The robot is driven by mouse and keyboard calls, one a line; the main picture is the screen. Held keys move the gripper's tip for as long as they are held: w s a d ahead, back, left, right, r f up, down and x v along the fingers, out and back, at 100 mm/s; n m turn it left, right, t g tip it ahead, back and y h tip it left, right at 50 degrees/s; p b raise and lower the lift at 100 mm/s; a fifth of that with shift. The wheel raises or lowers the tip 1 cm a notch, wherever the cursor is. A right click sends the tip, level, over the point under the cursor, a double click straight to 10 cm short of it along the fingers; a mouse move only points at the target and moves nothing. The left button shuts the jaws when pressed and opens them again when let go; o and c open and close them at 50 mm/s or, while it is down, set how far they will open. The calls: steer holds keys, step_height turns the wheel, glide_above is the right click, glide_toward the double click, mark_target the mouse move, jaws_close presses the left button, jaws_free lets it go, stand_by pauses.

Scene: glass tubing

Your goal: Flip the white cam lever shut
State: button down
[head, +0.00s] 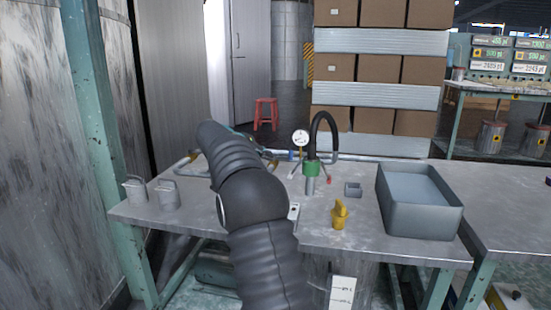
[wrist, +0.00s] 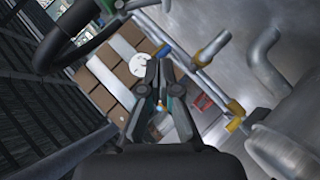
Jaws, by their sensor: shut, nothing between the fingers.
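I cannot clearly pick out a white cam lever in either view. In the head view my arm covers the middle left of the bench and hides my gripper. In the wrist view my gripper (wrist: 160,68) has its fingers closed together with nothing between them. Beyond the tips are the round white gauge (wrist: 139,65) and metal tubing with yellow fittings (wrist: 214,46). A small blue piece (wrist: 164,50) sits just past the fingertips; I cannot tell whether they touch it. In the head view the gauge (head: 300,138) stands beside a green-collared fitting (head: 311,168) with a black hose.
On the bench (head: 300,236) stand two metal cups (head: 135,190) at left, a yellow part (head: 340,214), a small grey box (head: 353,189) and a large grey tray (head: 420,215) at right. A red stool (head: 265,112) and stacked boxes (head: 380,70) are behind.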

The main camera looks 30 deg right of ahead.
steer(key=w+v, duration=0.1)
steer(key=v, duration=0.5)
steer(key=shift+s+a, duration=0.3)
steer(key=shift+s, duration=0.15)
steer(key=shift+f, duration=0.1)
steer(key=s+a+f+n+t+y, duration=0.1)
steer(key=s+a+y, duration=0.2)
steer(key=s+a, duration=0.55)
steer(key=s+a+f+n+t+y+p, duration=0.1)
steer(key=s+a+f+n+y, duration=0.2)
steer(key=s, duration=1)
steer(key=s+a+t+y, duration=0.1)
steer(key=s+a+y, duration=0.2)
steer(key=s+a, duration=0.55)
steer(key=s+a+f+y, duration=0.1)
steer(key=s+a+f, duration=0.1)
steer(key=s+f, duration=0.2)
steer(key=s+a+f+y, duration=0.2)
steer(key=s+f, duration=0.2)
steer(key=s, duration=0.5)
steer(key=shift+s+a+n+t, duration=0.25)
steer(key=shift+a+n+t, duration=0.05)
steer(key=shift+a+n, duration=0.1)
